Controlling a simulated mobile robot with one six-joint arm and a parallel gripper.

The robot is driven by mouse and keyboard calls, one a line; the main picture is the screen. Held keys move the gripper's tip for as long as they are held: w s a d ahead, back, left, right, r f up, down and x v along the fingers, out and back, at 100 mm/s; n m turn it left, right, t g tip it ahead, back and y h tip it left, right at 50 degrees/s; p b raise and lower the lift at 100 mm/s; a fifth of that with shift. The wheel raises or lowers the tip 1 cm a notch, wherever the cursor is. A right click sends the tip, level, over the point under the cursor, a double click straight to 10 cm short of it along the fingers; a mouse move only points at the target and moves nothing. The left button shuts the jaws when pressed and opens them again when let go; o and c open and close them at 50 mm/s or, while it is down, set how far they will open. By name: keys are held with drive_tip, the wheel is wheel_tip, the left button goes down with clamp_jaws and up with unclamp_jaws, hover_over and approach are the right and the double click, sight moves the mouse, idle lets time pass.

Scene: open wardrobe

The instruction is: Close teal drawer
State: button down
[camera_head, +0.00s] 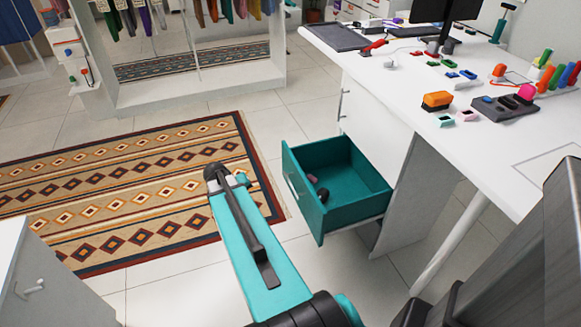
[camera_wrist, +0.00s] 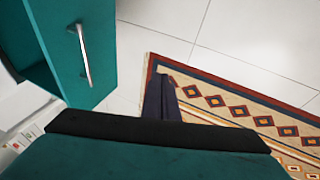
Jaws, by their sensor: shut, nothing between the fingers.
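The teal drawer (camera_head: 348,172) is pulled out from the white desk cabinet (camera_head: 382,125) in the head view. Small dark and pinkish items (camera_head: 322,194) lie inside it. In the wrist view, its teal front panel (camera_wrist: 100,30) fills the upper left, with a silver bar handle (camera_wrist: 83,55) on it. My gripper (camera_wrist: 161,92) is shut and empty in the wrist view, pointing over the floor to the right of the front panel. I see floor between them in that picture. In the head view my arm is left of the drawer, and its fingertips are not clear.
The white desk (camera_head: 470,160) above the cabinet carries several small coloured items. A patterned rug (camera_head: 120,195) covers the floor at left, beside bare tiles (camera_head: 275,125). An open wardrobe (camera_head: 200,90) with hanging clothes stands behind. A white cabinet (camera_head: 60,290) is at lower left.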

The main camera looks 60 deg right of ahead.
drive_tip(key=s+d+r+m+h+b, duration=0.1)
drive_tip(key=s+d+r+m+h, duration=0.1)
drive_tip(key=d+r, duration=0.8)
drive_tip(key=s+d, duration=0.1)
drive_tip(key=d, duration=0.3)
drive_tip(key=shift+d+r+h, duration=0.25)
drive_tip(key=shift+d+h, duration=0.05)
drive_tip(key=shift+f, duration=0.15)
approach(294, 167)
drive_tip(key=f, duration=0.2)
drive_tip(key=d+f, duration=0.1)
drive_tip(key=shift+w+d+f, duration=0.1)
drive_tip(key=shift+w+f, duration=0.1)
drive_tip(key=shift+w, duration=0.2)
drive_tip(key=shift+s+d, duration=0.5)
drive_tip(key=shift+d, duration=0.2)
